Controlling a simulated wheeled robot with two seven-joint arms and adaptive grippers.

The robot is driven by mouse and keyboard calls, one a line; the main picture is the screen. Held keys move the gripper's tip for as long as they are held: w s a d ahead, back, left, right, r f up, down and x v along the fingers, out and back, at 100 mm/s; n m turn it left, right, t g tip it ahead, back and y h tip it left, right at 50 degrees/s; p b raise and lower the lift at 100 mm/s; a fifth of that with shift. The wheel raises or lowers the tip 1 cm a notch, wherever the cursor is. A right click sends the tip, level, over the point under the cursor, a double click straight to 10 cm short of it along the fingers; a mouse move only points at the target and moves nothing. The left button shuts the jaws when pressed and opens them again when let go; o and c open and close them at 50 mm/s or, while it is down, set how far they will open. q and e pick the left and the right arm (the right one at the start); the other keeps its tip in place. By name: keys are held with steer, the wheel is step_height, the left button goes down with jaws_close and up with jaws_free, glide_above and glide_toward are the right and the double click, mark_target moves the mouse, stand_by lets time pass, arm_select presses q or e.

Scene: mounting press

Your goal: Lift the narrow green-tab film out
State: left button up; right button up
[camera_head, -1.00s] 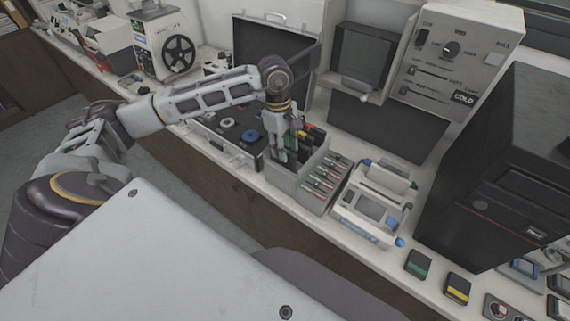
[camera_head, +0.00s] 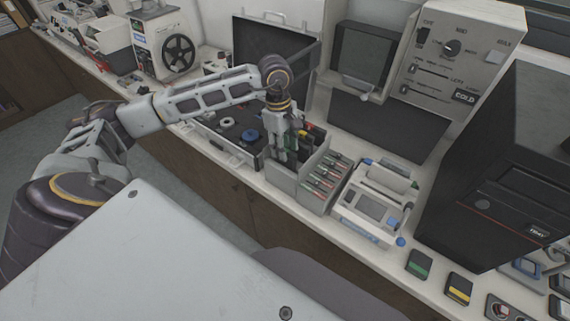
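A grey divided film box (camera_head: 318,204) stands on the counter. Its right part holds a row of thin films with red and green edges (camera_head: 326,172). Its left part holds films with coloured tabs, red and yellow (camera_head: 304,132) among them, partly hidden by my gripper. I cannot single out the narrow green-tab film. My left gripper (camera_head: 284,158) points down into the left part of the box, its fingertips low among the films. The fingers hide what is between them, so I cannot tell whether they grip a film. My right gripper is not in view.
A white device with blue knobs (camera_head: 372,208) stands right of the box. An open black case (camera_head: 236,128) lies left of it. Cards with green (camera_head: 419,263) and yellow (camera_head: 458,288) marks lie at the front right. A large black unit (camera_head: 500,175) stands at right.

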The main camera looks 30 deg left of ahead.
arm_select(q)
steer(key=shift+f, duration=0.1)
stand_by(0.6)
jaws_close()
